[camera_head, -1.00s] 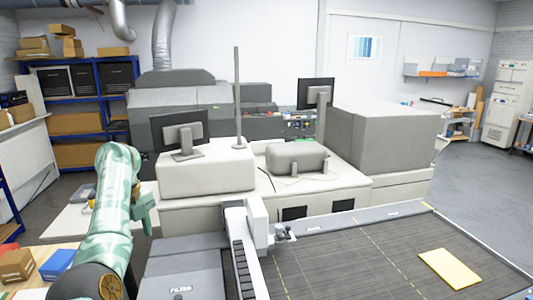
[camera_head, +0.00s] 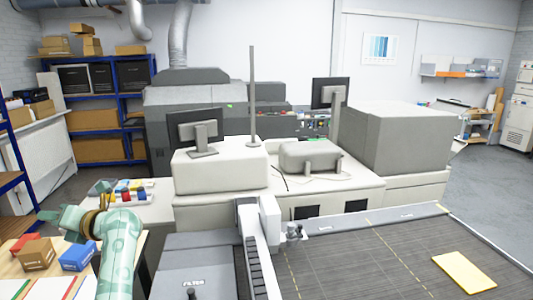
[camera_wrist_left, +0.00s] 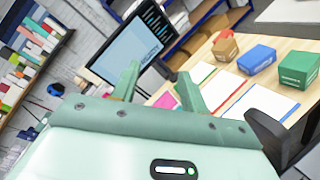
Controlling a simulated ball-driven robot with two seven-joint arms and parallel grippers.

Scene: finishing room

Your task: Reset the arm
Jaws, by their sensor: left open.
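My left arm comes in at the lower left of the head view, pale green. Its gripper (camera_head: 52,214) points left, above the edge of a wooden table with small boxes. In the left wrist view the two green fingers (camera_wrist_left: 158,88) stand apart with nothing between them. My right gripper is not in view.
A blue box (camera_head: 78,256), a brown box (camera_head: 37,254) and a red box (camera_head: 22,243) sit on the wooden table. A dark monitor (camera_wrist_left: 128,47) stands beyond my left fingers. A large machine with a dark bed (camera_head: 370,262) and a yellow sheet (camera_head: 464,271) fills the right.

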